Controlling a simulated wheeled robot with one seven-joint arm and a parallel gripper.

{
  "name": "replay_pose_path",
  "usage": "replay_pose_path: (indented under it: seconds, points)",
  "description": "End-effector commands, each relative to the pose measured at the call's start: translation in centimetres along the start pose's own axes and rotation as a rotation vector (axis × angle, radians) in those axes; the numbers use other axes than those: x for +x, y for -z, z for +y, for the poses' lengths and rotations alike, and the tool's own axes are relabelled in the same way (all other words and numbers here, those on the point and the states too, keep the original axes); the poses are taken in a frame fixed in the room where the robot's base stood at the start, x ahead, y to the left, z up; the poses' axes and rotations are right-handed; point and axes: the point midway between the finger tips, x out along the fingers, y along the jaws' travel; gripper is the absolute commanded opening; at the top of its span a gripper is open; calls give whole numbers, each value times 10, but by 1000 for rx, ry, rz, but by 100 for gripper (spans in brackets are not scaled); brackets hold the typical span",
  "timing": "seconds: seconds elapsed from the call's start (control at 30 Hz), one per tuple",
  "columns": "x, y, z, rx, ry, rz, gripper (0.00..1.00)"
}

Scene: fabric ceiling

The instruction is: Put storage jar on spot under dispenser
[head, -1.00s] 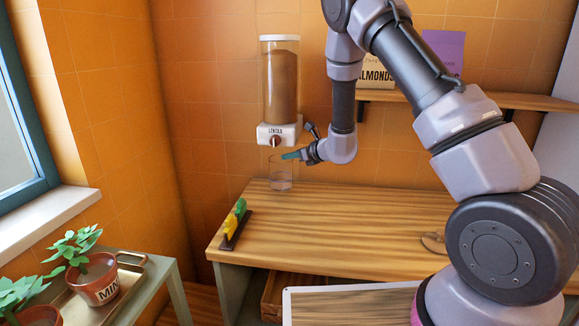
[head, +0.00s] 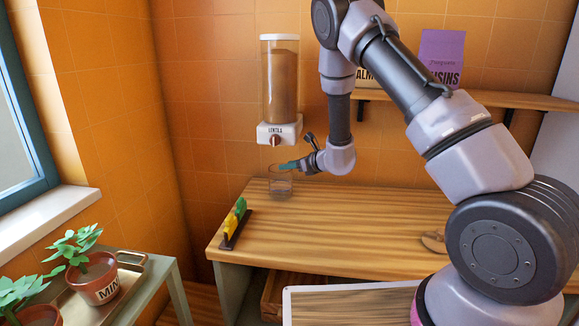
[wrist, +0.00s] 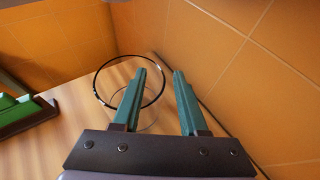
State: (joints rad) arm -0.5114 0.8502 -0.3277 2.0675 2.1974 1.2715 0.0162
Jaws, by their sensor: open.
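The clear glass storage jar (head: 281,190) stands upright on the wooden counter, below the lentil dispenser (head: 280,95) on the wall. In the wrist view its round rim (wrist: 96,80) shows around the left finger. My gripper (head: 284,166) is at the jar's top, with teal fingers. In the wrist view my gripper (wrist: 163,72) is open; the right side of the rim passes between the fingers, one finger over the jar's mouth and one outside. Whether a finger touches the glass I cannot tell. No marked spot is visible under the dispenser.
A dark holder with green and yellow items (head: 235,222) stands at the counter's left edge. A shelf (head: 480,98) with bags is on the wall at right. The counter's middle (head: 340,225) is clear. A round wooden thing (head: 433,241) lies at right, partly hidden by my arm.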

Motion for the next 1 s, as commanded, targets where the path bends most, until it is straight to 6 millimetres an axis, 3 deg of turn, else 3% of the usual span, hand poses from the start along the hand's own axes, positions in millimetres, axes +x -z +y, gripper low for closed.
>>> replay_pose_path:
  seconds: [0.17, 0.6, 0.87, 1.0]
  points:
    - [-15, -3, -1, 2, 3, 0, 42]
    - [-102, -2, -1, 1, 2, 0, 42]
    - [-121, -2, 0, 1, 0, -1, 42]
    - [-127, -18, 8, -28, -38, -14, 42]
